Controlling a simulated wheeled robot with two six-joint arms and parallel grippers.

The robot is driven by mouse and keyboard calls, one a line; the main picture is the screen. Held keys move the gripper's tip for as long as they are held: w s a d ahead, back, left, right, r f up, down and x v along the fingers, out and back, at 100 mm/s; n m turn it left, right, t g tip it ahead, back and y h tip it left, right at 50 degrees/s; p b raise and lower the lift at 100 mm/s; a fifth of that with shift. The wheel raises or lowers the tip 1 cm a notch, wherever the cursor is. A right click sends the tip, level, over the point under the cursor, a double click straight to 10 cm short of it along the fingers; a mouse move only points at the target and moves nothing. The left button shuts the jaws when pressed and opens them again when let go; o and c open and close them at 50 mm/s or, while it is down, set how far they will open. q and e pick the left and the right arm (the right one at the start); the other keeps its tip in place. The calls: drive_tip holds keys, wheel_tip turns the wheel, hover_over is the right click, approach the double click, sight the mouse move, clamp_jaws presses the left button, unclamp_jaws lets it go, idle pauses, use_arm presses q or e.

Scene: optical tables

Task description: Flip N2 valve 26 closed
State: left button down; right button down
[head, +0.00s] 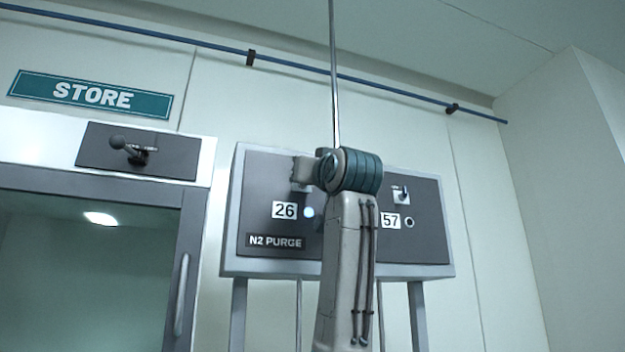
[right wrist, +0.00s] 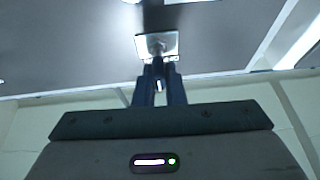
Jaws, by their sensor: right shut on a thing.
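The N2 PURGE panel (head: 345,262) is a dark board in a light frame on the wall. The label 26 (head: 285,210) is on its left half, with a lit round lamp (head: 309,212) beside it. The valve 26 switch sits above them, mostly hidden by my right gripper (head: 303,171) and wrist. In the right wrist view, my right gripper's blue fingers (right wrist: 159,75) are shut on the valve lever (right wrist: 156,47), which stands on a white square plate (right wrist: 172,40). The lever's exact tilt cannot be told. My left gripper is not in view.
The switch of valve 57 (head: 401,194) is to the right, with label 57 (head: 391,221) and a dark lamp (head: 409,222). A STORE door (head: 195,250) with a lever on a dark plate (head: 137,152) is at left. A blue pipe (head: 350,78) runs above.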

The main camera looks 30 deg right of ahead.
drive_tip(key=shift+w+a+m+g+h, duration=0.15)
drive_tip(key=shift+a+m+g+h, duration=0.15)
drive_tip(key=shift+m+g+h, duration=1.15)
drive_tip(key=shift+w+a+m+g+h, duration=0.15)
drive_tip(key=shift+a+m+g+h, duration=0.4)
drive_tip(key=shift+h, duration=1.65)
drive_tip(key=shift+w+m+g+h, duration=0.15)
drive_tip(key=shift+m+g+h, duration=0.85)
drive_tip(key=shift+h, duration=0.85)
drive_tip(key=shift+m+p, duration=0.3)
drive_tip(key=c, duration=1.5)
unclamp_jaws()
drive_tip(key=shift+a, duration=0.1)
drive_tip(key=shift+s, duration=0.1)
